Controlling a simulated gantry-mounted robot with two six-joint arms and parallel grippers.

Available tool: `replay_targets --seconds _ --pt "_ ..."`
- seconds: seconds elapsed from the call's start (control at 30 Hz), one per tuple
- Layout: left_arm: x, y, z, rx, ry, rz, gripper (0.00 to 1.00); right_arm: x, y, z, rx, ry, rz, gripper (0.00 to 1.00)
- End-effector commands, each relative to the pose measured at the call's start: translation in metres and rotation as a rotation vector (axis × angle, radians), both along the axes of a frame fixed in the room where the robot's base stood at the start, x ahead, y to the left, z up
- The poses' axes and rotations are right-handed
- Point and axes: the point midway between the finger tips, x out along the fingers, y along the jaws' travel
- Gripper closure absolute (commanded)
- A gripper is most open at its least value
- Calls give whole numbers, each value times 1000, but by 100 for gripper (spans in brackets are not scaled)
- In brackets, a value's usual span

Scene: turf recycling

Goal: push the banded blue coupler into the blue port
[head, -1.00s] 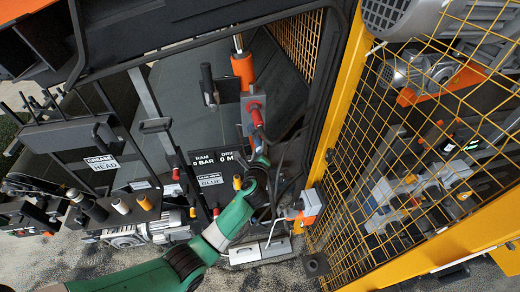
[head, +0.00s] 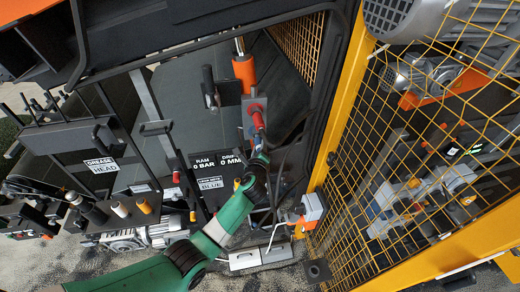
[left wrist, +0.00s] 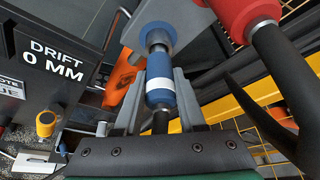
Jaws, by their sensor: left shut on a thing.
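The banded blue coupler (left wrist: 160,82), with a white band round its body, is gripped between the grey fingers of my left gripper (left wrist: 160,112). A black hose runs back from it. The blue port (left wrist: 168,17) is straight ahead of the coupler, roughly in line with it. A silver end shows between the two, at the port's mouth; how deep it sits I cannot tell. In the head view my left gripper (head: 257,147) is at the grey port plate, just below the red coupler (head: 258,119); the blue parts there are mostly hidden. My right gripper is not in view.
The red coupler and its black hose (left wrist: 285,70) sit close on the right in the left wrist view. A drift display (left wrist: 55,58) reading 0 MM is on the left. A yellow mesh guard (head: 400,150) stands right of the arm.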

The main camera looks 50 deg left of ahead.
Motion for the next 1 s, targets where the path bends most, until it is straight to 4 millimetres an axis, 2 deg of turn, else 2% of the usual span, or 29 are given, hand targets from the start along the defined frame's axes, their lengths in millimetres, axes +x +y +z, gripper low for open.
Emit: replay_targets --seconds 0.6,0.63,0.7,0.8,1.0 --pt "7 14 1 2 -3 1 100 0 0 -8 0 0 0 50" --pt "7 14 2 1 -3 0 57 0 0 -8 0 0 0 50" --pt "7 14 2 1 -3 0 44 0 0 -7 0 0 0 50" --pt "7 14 1 1 -3 0 26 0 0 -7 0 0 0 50" --pt "7 14 1 0 -2 0 26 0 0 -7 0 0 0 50"
